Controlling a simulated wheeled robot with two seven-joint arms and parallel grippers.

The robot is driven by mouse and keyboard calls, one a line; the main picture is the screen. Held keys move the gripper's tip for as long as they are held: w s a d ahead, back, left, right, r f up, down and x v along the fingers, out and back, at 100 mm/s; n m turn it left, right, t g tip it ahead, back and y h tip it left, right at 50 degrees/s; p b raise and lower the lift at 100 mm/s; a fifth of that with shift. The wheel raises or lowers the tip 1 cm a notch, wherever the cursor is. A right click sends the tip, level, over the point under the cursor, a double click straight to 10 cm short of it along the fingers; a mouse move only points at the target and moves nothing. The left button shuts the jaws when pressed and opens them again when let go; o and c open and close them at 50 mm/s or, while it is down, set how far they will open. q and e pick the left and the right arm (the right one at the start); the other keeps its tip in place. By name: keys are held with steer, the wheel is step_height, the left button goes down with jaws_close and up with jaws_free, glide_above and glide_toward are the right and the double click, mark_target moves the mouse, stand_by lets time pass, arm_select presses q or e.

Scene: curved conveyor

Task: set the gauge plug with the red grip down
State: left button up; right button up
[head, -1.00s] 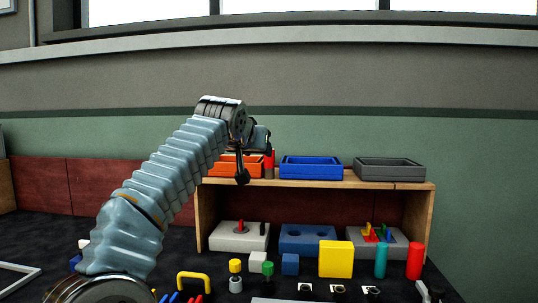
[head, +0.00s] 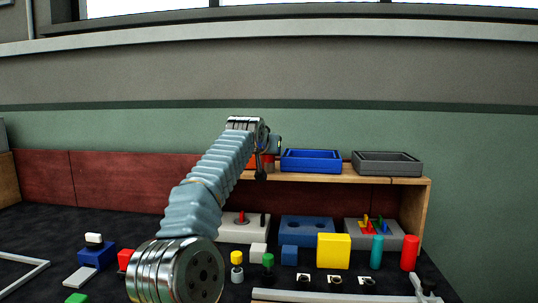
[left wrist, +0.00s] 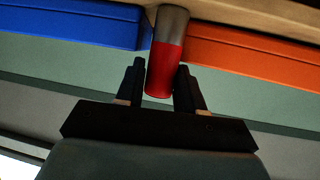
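The gauge plug has a red grip (left wrist: 165,72) and a grey metal end (left wrist: 171,24). In the left wrist view the red grip is between the two dark fingers of my left gripper (left wrist: 160,88), which is shut on it. The grey end points towards the wooden shelf; I cannot tell whether it touches. In the head view my left gripper (head: 266,165) is at the shelf top (head: 330,179), in front of the orange tray, and the plug shows only as a small red and grey patch. My right gripper is in neither view.
On the shelf, a blue tray (head: 311,168) and a grey tray (head: 388,170) stand right of the mostly hidden orange tray (left wrist: 250,55). Below are a white block (head: 232,233), a blue block with holes (head: 306,222), a yellow block (head: 334,262) and teal and red cylinders (head: 410,253).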

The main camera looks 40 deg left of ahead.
arm_select(q)
steer(key=shift+w+a+f, duration=0.15)
steer(key=shift+w+f, duration=0.05)
steer(key=shift+f, duration=0.4)
steer(key=shift+g, duration=0.3)
jaws_close()
steer(key=shift+a, duration=0.1)
steer(key=shift+w+r+p, duration=0.1)
steer(key=shift+r+p, duration=0.45)
steer(key=shift+r, duration=0.25)
steer(key=shift+a+r, duration=0.1)
steer(key=shift+r, duration=0.15)
steer(key=s+d+r+b, duration=0.1)
steer(key=s+d+r, duration=0.8)
steer(key=s+r, duration=0.1)
steer(key=shift+s+r+b, duration=0.2)
steer(key=shift+r+b, duration=0.1)
